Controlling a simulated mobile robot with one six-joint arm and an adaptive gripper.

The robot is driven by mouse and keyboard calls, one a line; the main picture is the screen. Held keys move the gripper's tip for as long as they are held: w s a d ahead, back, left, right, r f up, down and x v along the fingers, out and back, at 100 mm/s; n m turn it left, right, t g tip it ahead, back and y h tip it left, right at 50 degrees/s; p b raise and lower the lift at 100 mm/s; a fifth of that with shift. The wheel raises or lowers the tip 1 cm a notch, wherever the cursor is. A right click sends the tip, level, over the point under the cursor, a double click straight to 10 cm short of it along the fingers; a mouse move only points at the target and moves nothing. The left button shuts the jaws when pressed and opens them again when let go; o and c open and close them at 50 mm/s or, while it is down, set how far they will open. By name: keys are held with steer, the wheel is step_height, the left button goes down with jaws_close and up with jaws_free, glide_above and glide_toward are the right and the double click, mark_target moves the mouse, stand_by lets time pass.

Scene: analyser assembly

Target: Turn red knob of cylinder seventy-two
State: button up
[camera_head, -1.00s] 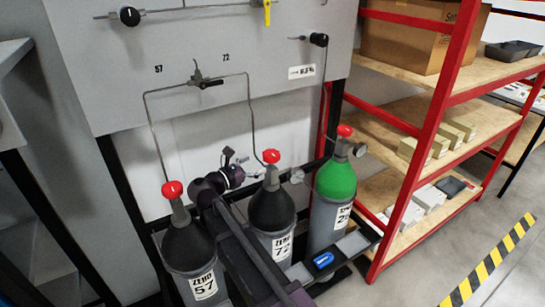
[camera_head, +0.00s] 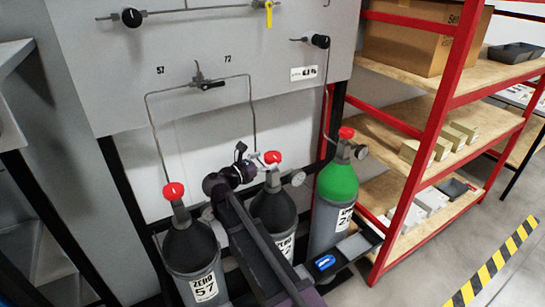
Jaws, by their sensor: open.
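Cylinder seventy-two (camera_head: 274,212) is the middle grey cylinder with a black top; my arm crosses in front of it and partly hides its label. Its red knob (camera_head: 273,157) sits on top at the valve. My gripper (camera_head: 259,161) is open, just left of this knob and pointing right toward it. I cannot tell whether the fingers touch the knob or valve.
Cylinder 57 (camera_head: 188,245) with a red knob (camera_head: 173,191) stands to the left. A green-topped cylinder (camera_head: 338,182) stands to the right. Thin pipes rise to the grey wall panel (camera_head: 110,80). A red-framed shelf (camera_head: 437,130) stands at the right.

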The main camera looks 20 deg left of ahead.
mark_target(266, 159)
steer(key=shift+x, duration=1.5)
steer(key=shift+c, duration=0.2)
steer(key=c, duration=0.9)
